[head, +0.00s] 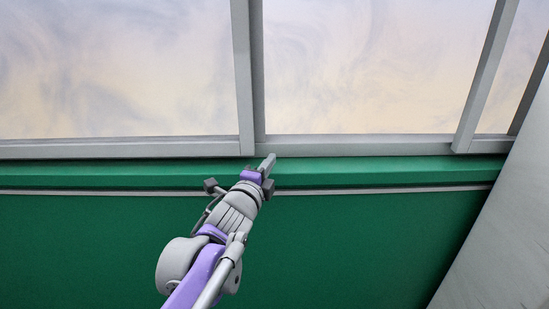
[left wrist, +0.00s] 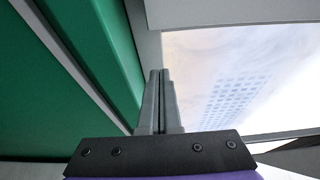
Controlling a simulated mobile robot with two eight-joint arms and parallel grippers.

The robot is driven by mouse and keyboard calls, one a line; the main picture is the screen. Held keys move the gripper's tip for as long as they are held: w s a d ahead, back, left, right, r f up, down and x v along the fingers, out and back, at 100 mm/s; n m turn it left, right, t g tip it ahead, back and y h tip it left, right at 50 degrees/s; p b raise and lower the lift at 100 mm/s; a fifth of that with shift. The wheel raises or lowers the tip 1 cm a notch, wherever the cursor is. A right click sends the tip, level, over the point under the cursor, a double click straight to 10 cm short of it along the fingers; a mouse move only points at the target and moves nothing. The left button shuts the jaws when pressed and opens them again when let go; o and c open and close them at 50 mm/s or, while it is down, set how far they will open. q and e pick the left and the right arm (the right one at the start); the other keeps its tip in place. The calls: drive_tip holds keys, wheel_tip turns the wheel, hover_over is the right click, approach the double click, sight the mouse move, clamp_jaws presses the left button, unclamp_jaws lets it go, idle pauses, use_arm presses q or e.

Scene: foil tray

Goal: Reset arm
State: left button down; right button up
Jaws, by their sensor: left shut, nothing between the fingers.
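My left gripper (head: 268,163) is raised in front of the green wall in the head view, its tip at the height of the window's lower frame. In the left wrist view the two grey fingers (left wrist: 160,75) lie side by side, shut, with nothing between them. Whether the fingertips touch the wall or the frame, I cannot tell. My right gripper shows in neither view. No foil tray is in sight.
A green wall (head: 370,240) with a ledge (head: 400,172) fills the lower part of the head view. Above it are window panes in grey frames (head: 360,146). A pale grey surface (head: 505,235) slants along the right side.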

use_arm(q)
drive_tip(key=s+a+f+n+g+y, duration=0.4)
drive_tip(key=s+a+f+n+y, duration=0.2)
drive_tip(key=s+a+f+n, duration=0.75)
drive_tip(key=s+a+f+n+g, duration=0.3)
drive_tip(key=s+f+n, duration=0.1)
drive_tip(key=s+f, duration=0.5)
drive_tip(key=s+a+f+n+g, duration=0.3)
drive_tip(key=s+f+n+g, duration=0.1)
drive_tip(key=s+f, duration=0.6)
drive_tip(key=shift+s+a+n+b, duration=0.25)
drive_tip(key=shift+a+n+b, duration=0.05)
drive_tip(key=shift+n, duration=0.15)
